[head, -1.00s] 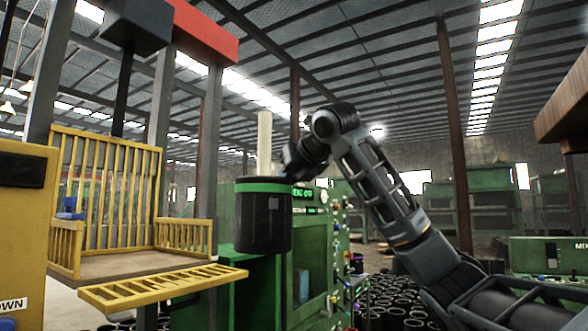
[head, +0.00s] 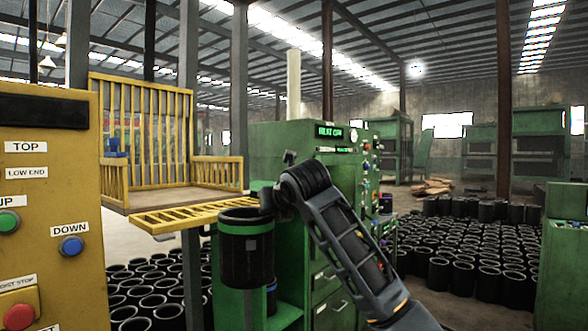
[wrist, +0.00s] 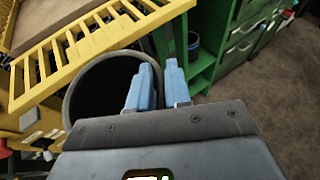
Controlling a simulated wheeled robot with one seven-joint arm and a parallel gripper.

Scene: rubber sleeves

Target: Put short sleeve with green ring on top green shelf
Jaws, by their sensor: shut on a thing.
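The black sleeve with a green ring (head: 247,262) hangs upright in the head view, in front of the green machine. Its green band is near the top. My gripper (wrist: 158,88) is shut on the wall of the sleeve, one blue finger seeming inside and one outside. The sleeve's open mouth (wrist: 100,88) shows in the wrist view. In the head view the arm's end partly hides the gripper and the fingertips cannot be seen. A green shelf (head: 290,314) at the machine's left side holds a dark sleeve with a blue band (head: 271,298), partly hidden.
A yellow railed platform (head: 170,205) with a fold-out grate stands left, close to the held sleeve in the picture. A yellow control panel (head: 50,220) fills the left edge. Many black sleeves (head: 465,255) cover the floor right. Green drawers (wrist: 240,45) stand beyond the fingers.

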